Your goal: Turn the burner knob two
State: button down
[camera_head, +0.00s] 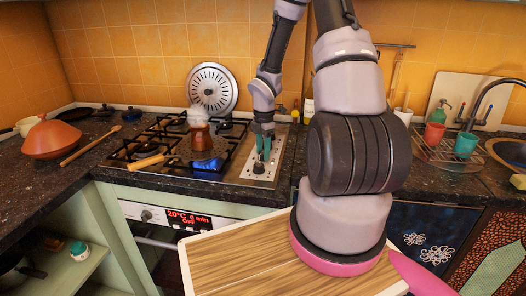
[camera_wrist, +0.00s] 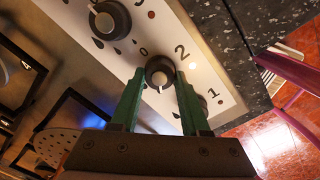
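A steel control strip (camera_head: 275,146) runs along the right side of the stove, with round dark knobs on it. In the wrist view, one knob (camera_wrist: 160,72) sits between the tips of my green fingers, its white pointer facing my gripper's palm. The numbers 0, 2 and 1 are printed around it. My gripper (camera_wrist: 160,76) is open, with its fingers apart on either side of this knob; contact cannot be told. A second knob (camera_wrist: 110,18) is at the upper left. In the head view, my gripper (camera_head: 263,152) points down over the strip, above a front knob (camera_head: 259,168).
A steaming brown pot (camera_head: 200,136) stands on the stove grate, with blue flame near it. A round perforated lid (camera_head: 211,88) leans behind. Dark counter (camera_head: 310,160) borders the strip on the right; a dish rack (camera_head: 445,154) stands farther right.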

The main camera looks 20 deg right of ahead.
jog(key=shift+m, duration=0.3)
jog(key=m, duration=0.6)
jog(key=shift+w, duration=0.1)
jog(key=m, duration=0.7)
jog(key=shift+w+m, duration=0.1)
jog(key=shift+m, duration=0.2)
jog(key=m, duration=0.3)
jog(key=shift+m, duration=0.4)
jog(key=m, duration=0.3)
jog(key=shift+m, duration=0.3)
jog(key=m, duration=0.6)
jog(key=shift+d+g, duration=0.15)
jog(key=shift+g, duration=0.15)
